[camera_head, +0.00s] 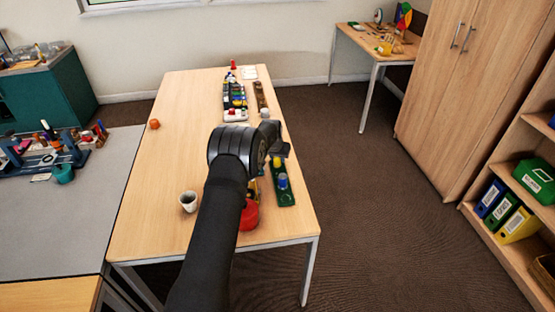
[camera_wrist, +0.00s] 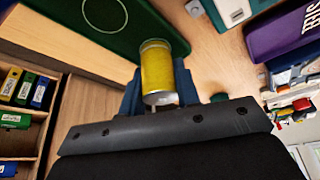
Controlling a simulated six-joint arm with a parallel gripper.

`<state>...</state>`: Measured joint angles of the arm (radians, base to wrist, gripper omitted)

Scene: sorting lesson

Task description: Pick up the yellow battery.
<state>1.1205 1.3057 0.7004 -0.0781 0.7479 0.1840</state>
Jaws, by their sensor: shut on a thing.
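The yellow battery (camera_wrist: 157,70) is between the two blue fingers of my gripper (camera_wrist: 158,88) in the wrist view, with a finger against each side. Its silver end faces the camera. In the head view a small yellow patch of it (camera_head: 277,162) shows below my gripper (camera_head: 276,151), mostly hidden by my arm. The green tray (camera_head: 287,199) lies just below, near the table's right edge. It also shows beyond the battery in the wrist view (camera_wrist: 150,25), with a pale ring outline on it. I cannot tell whether the battery touches the tray.
A blue-topped item (camera_head: 282,180) stands on the tray. A red object (camera_head: 249,215) is partly hidden behind my arm. A cup (camera_head: 188,201) and an orange ball (camera_head: 154,124) are on the left of the table (camera_head: 160,165). Several small items crowd the far end; the left middle is clear.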

